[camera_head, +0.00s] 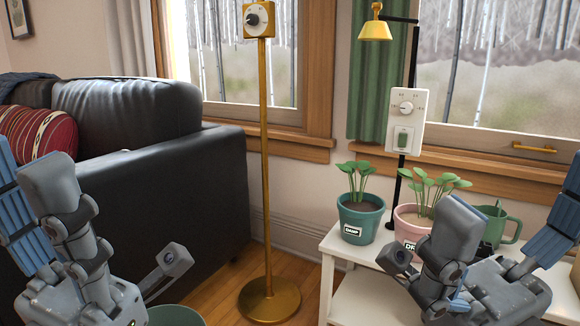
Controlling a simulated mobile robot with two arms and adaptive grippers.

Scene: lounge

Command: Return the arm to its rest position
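My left gripper (24,168) is at the lower left, in front of the dark sofa. Its grey finger and the blue ribbed pad of its other finger stand apart, with nothing seen between them; the left edge cuts it off. My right gripper (515,190) is at the lower right, in front of the white table (340,248). Its grey finger and blue ribbed finger are spread wide and empty. It partly hides the pink pot (408,228) and the green mug (508,232).
A teal pot (361,222) labelled DAMP stands on the table. A gold pole (267,160) with a dial box rises beside the sofa (165,200). A black pole carries a yellow lamp (376,28) and a white dial panel (405,120). A green rim (175,316) shows at the bottom.

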